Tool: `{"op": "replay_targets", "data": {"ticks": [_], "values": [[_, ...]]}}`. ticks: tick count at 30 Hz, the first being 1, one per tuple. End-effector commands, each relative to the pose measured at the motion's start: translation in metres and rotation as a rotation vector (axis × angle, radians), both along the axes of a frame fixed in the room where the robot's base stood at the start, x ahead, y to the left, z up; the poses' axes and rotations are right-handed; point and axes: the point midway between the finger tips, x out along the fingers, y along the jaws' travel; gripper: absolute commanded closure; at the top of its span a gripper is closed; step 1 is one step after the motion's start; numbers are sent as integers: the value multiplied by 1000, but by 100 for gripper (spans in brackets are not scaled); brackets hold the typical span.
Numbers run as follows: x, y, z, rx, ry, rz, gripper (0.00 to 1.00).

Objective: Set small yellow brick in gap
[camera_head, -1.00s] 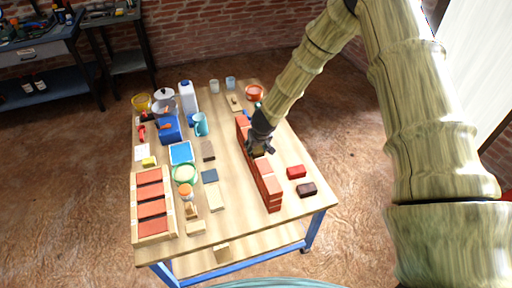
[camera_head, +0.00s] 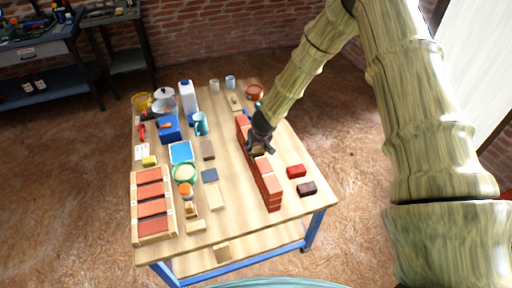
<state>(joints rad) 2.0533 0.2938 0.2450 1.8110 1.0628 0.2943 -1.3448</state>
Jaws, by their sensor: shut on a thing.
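The red brick wall (camera_head: 271,187) runs along the right half of the table. The gap lies partway along its top, at my gripper, and is mostly hidden by it. My gripper (camera_head: 261,149) points down at the wall top and is shut on a small yellow brick, of which only a little pale colour shows (camera_head: 256,153). I cannot tell whether the brick touches the wall.
A dark red brick (camera_head: 307,189) and a red block (camera_head: 296,171) lie right of the wall. A wooden crate of red bricks (camera_head: 135,208) stands at the left front. Tubs, jugs and loose blocks fill the left side. The strip just left of the wall is clear.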

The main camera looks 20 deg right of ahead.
Motion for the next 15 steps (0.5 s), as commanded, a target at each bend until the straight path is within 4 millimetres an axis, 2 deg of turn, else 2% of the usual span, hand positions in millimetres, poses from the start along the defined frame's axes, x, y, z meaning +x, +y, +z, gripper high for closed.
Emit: {"op": "replay_targets", "data": {"ticks": [9, 10, 13, 15], "values": [[0, 0, -1, 0, 0, 0, 75], [0, 0, -1, 0, 0, 0, 52], [0, 0, -1, 0, 0, 0, 34], [0, 0, -1, 0, 0, 0, 31]]}}
